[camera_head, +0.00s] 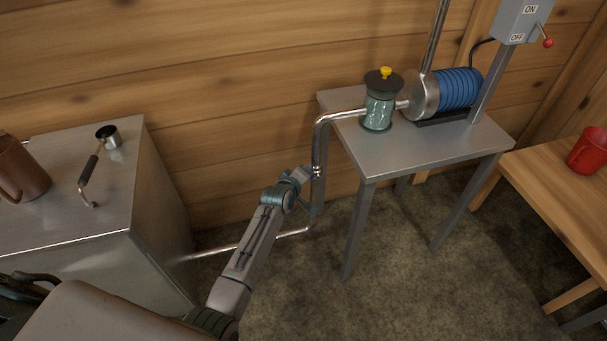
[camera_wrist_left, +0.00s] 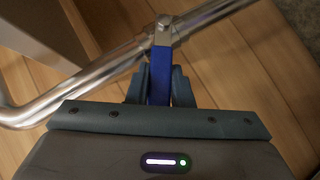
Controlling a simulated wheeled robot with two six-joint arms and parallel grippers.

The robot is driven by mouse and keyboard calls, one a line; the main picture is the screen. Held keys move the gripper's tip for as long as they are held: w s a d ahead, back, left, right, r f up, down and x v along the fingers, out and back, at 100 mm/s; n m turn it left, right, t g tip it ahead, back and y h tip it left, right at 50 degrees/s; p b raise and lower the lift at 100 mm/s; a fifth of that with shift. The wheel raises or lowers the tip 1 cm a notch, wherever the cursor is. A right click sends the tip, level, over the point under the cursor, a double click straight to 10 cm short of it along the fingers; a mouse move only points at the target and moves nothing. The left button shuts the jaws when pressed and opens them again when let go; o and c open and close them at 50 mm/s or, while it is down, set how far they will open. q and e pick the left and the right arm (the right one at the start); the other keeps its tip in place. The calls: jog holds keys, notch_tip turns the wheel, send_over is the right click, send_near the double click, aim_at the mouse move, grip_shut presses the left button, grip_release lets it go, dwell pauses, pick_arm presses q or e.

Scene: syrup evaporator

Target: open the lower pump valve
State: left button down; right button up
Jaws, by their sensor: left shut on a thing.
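The lower pump valve (camera_head: 317,170) sits on the upright part of the metal pipe below the pump table's left edge. Its blue handle (camera_wrist_left: 161,72) shows in the left wrist view, running from a silver pivot bolt (camera_wrist_left: 163,24) down between my fingers. There the handle stands at a steep angle across the pipe (camera_wrist_left: 95,75), not in line with it. My left gripper (camera_head: 306,176) is shut on the handle; it also shows in the left wrist view (camera_wrist_left: 160,88). The handle's far end is hidden by the gripper. My right gripper is not in view.
A grey table (camera_head: 420,150) at right carries a glass filter (camera_head: 379,112) and blue pump motor (camera_head: 458,88). A metal cabinet (camera_head: 70,195) stands at left. A red mug (camera_head: 588,150) is on a wooden table. Carpet between is clear apart from the low pipe (camera_head: 215,250).

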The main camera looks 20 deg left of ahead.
pick_arm(q)
jog(key=c, duration=1.3)
grip_release()
jog(key=p+v, duration=0.1)
jog(key=v, duration=1)
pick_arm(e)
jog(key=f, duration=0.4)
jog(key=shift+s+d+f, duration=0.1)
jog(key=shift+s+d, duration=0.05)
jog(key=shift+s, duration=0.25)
